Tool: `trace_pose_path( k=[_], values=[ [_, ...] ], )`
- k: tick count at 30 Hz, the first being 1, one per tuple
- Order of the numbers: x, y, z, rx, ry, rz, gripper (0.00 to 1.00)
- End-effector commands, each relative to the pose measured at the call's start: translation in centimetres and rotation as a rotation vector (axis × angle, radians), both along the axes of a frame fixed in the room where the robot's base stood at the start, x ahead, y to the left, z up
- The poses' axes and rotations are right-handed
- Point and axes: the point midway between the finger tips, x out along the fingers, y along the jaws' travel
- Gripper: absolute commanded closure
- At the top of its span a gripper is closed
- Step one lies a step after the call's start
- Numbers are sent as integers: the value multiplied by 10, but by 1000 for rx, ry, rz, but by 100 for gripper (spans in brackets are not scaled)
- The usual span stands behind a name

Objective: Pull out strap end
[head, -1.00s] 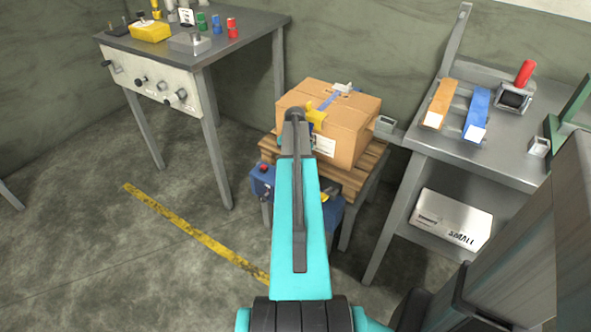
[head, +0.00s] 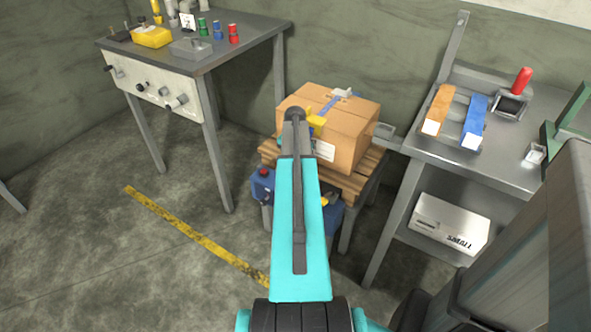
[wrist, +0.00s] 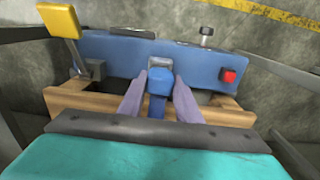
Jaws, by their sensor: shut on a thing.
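In the wrist view, the blue strap end (wrist: 157,82) stands between the two purple-grey fingers of my gripper (wrist: 158,92), which is shut on it. It is in front of a blue machine (wrist: 115,54) with a grey slot behind the strap, a red button (wrist: 229,77) and a yellow-padded lever (wrist: 60,22). In the head view, the blue strap (head: 331,103) lies over the top of a cardboard box (head: 345,125). My arm hides my gripper and most of the machine there; part of the machine (head: 262,184) shows left of the arm.
The box stands on a wooden pallet (head: 360,183). A grey bench (head: 480,155) with orange and blue strips stands at the right. A table (head: 240,50) with knobs and small coloured items stands at the left. The floor left of my arm is clear, with a yellow line (head: 190,232).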

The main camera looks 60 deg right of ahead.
Motion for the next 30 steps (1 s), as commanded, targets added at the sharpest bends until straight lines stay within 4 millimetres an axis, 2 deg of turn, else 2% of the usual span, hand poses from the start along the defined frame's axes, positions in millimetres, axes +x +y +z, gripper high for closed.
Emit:
trace_pose_path(
  k=[10,24,30],
  values=[
    [0,0,10,0,0,0,92],
    [0,0,12,0,0,0,92],
    [0,0,20,0,0,0,92]
  ],
)
